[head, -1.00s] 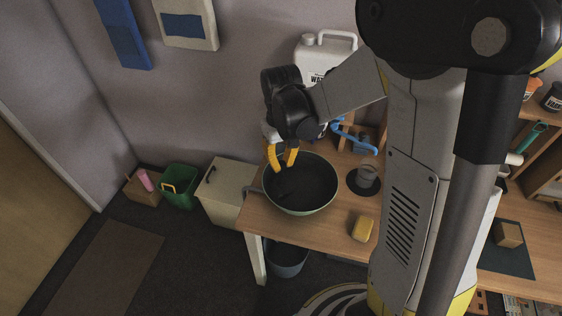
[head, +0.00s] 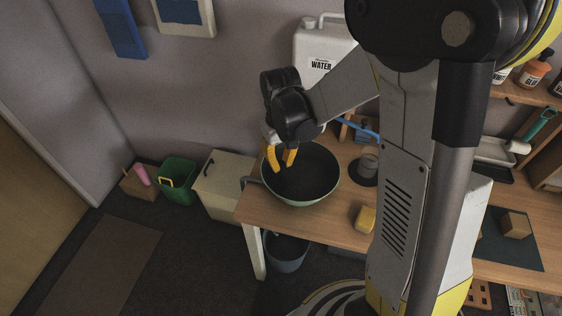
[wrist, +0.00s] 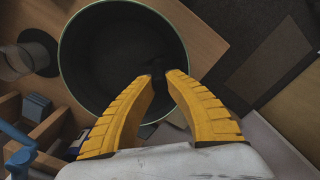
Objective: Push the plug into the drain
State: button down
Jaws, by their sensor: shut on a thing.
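A round dark basin with a pale green rim (head: 315,203) stands at the left end of the wooden table. It also shows in the wrist view (wrist: 84,98). My gripper (head: 279,165) hangs over the basin's left side, pointing down. In the wrist view, my gripper's yellow fingers (wrist: 163,75) are closed on a small dark thing, likely the plug (wrist: 156,71). It barely stands out against the dark basin. I cannot make out the drain in the basin's dark bottom, or whether the plug touches it.
A blue bucket (head: 287,256) is under the table. A cream bin (head: 222,190) stands left.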

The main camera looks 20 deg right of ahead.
jog(key=shift+f+b, duration=1.05)
jog(key=shift+f, duration=0.05)
dwell(0.5)
jog(key=c, duration=1.4)
grip_release()
notch_tip(320, 180, up, 12)
